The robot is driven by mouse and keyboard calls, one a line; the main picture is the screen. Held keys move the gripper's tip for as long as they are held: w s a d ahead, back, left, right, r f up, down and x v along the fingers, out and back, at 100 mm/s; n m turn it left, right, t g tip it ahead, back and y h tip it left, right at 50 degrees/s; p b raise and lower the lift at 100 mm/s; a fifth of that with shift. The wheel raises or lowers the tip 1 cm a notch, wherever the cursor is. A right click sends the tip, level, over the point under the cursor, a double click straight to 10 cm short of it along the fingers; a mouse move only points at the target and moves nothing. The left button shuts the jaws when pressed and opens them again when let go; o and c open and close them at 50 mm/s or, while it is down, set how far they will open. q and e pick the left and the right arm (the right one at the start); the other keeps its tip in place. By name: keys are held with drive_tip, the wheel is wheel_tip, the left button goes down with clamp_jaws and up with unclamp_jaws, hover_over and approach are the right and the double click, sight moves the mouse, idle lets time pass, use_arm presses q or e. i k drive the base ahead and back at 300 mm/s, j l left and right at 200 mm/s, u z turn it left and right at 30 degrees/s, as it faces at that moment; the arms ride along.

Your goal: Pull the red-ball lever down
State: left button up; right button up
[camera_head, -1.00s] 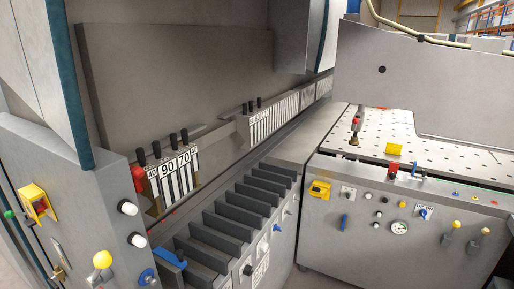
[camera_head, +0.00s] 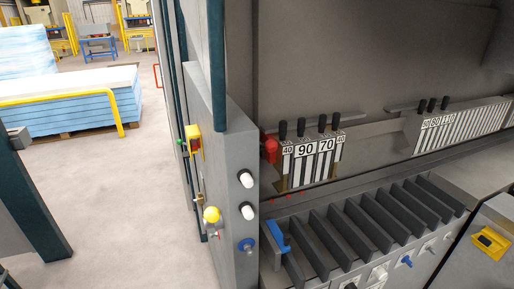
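A red ball-like knob (camera_head: 270,149), apparently the lever's, sits at the left end of the numbered strips (camera_head: 312,160), just right of the grey side panel (camera_head: 235,130). It looks upright; its shaft is not clearly visible. Several black-handled levers (camera_head: 322,124) stand in a row to its right, above the strips. Neither of my grippers shows in the view.
The side panel carries a yellow knob (camera_head: 211,215), white knobs (camera_head: 247,179) and a blue knob (camera_head: 246,245). Dark slotted dividers (camera_head: 370,225) lie below the strips. Left of the machine is open floor (camera_head: 110,200), with a blue sheet stack (camera_head: 75,100) behind.

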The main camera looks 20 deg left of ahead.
sight(271, 146)
drive_tip(key=i+l+u, duration=0.15)
drive_tip(key=u, duration=0.2)
drive_tip(key=i+l+u, duration=0.2)
drive_tip(key=u, duration=0.15)
drive_tip(key=i, duration=0.05)
